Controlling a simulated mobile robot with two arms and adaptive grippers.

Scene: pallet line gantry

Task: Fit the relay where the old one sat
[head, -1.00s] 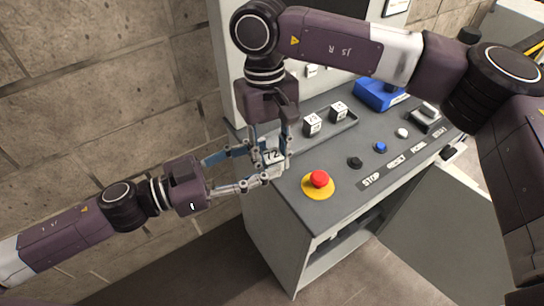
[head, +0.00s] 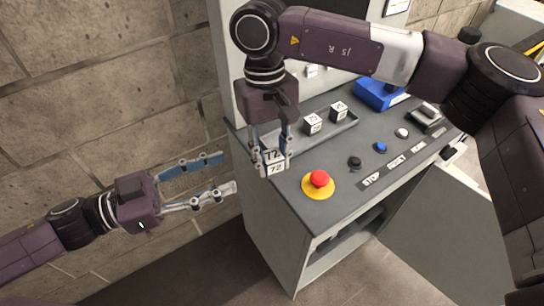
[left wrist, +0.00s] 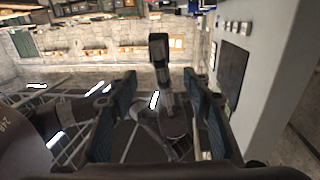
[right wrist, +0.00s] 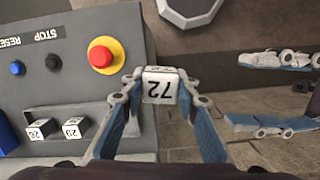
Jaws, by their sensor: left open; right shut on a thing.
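Two similar marked cubes, one left (head: 312,123) and one right (head: 339,109), stand in a shallow tray (head: 346,126). I cannot tell which place held the old relay.
The grey console (head: 330,215) carries a red stop button on a yellow base (head: 319,180), black, blue and white buttons, and a blue item (head: 379,94). A pale upright cabinet stands behind. A block wall (head: 100,100) is at left. The space around my left gripper is free.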

